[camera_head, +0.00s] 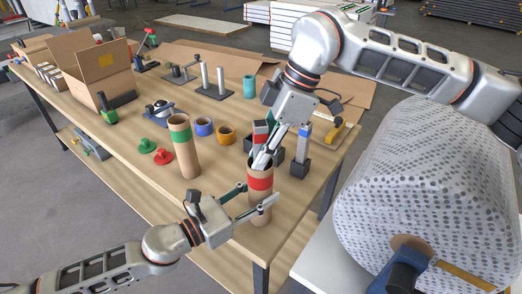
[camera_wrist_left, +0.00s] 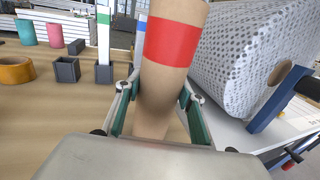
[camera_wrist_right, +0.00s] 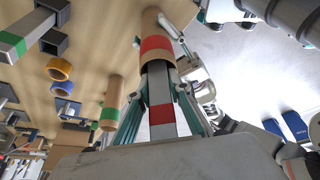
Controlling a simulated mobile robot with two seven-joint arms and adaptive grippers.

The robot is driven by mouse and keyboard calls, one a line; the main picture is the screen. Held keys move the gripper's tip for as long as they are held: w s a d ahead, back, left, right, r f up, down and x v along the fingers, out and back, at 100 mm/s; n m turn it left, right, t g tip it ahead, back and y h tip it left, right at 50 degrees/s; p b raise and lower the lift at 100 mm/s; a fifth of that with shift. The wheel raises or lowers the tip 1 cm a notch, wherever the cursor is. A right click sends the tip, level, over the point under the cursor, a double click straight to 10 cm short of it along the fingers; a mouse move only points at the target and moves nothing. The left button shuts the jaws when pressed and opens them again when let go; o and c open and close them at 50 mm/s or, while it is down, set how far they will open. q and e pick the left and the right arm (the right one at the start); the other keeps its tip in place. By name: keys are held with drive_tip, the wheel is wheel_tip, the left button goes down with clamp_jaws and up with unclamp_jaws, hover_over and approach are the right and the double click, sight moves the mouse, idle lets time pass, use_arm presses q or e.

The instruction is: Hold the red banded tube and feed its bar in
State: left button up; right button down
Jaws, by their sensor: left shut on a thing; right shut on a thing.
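The brown cardboard tube with the red band (camera_head: 260,184) stands near the table's front right corner. My left gripper (camera_head: 253,201) is shut around it below the band; the left wrist view shows a finger on each side of the tube (camera_wrist_left: 172,45). My right gripper (camera_head: 262,160) is above the tube's mouth, shut on a grey bar with a red band (camera_wrist_right: 161,114). In the right wrist view the bar's far end lies within the mouth of the tube (camera_wrist_right: 156,50). How deep it reaches is hidden.
A green-banded tube (camera_head: 184,148) stands to the left. A blue-banded bar (camera_head: 303,144) stands in a dark holder close to the right. Blue (camera_head: 204,127) and orange (camera_head: 226,134) rings lie behind. A large wrapped roll (camera_head: 425,195) is beyond the table's right edge.

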drive_tip(key=shift+f, duration=0.3)
drive_tip(key=c, duration=1.8)
unclamp_jaws()
drive_tip(key=shift+d, duration=0.1)
drive_tip(key=v, duration=1.2)
drive_tip(key=shift+r, duration=0.15)
use_arm(q)
drive_tip(key=o, duration=1.3)
drive_tip(key=shift+o, duration=0.2)
